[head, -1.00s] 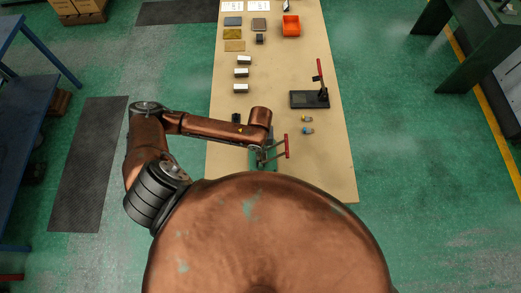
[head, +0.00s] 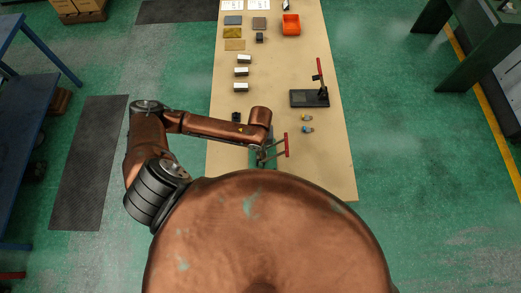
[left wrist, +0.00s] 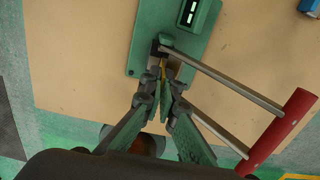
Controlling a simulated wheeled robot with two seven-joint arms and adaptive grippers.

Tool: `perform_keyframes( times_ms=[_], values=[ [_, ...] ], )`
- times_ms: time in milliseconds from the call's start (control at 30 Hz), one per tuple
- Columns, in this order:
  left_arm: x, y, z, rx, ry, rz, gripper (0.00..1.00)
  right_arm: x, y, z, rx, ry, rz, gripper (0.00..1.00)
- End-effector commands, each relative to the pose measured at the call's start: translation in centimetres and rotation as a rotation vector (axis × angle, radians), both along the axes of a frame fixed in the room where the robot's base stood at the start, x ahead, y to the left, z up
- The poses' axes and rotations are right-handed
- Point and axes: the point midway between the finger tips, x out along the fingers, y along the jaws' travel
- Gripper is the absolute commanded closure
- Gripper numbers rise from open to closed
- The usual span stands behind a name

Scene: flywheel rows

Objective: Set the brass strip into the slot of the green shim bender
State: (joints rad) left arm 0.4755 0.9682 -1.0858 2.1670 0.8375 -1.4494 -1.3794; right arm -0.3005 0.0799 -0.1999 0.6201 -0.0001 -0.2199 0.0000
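The green shim bender (left wrist: 143,55) stands near the front of the table, with two grey rods leading to a red handle (left wrist: 277,133). In the head view its red handle (head: 286,145) shows, but my arm and body hide much of the rest. My left gripper (left wrist: 163,84) has its fingers close together at the bender's dark block. A thin sliver of the brass strip (left wrist: 165,69) shows between the fingertips. Most of the strip is hidden, and I cannot tell whether its end is inside the slot. My right gripper is in neither view.
On the table (head: 275,75) stand a black press (head: 310,98) with a red lever, an orange bin (head: 291,26) and several pale-topped blocks (head: 241,72). The table's right front is clear.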

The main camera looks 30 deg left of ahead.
Motion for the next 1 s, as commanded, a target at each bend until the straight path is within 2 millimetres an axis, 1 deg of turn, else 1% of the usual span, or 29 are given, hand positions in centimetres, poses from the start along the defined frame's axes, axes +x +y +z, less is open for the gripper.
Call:
perform_keyframes(
  times_ms=[1000],
  values=[
    [0.0, 0.0, -1.4, 0.000, 0.000, 0.000, 1.00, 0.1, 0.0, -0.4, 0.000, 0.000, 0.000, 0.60]
  ],
)
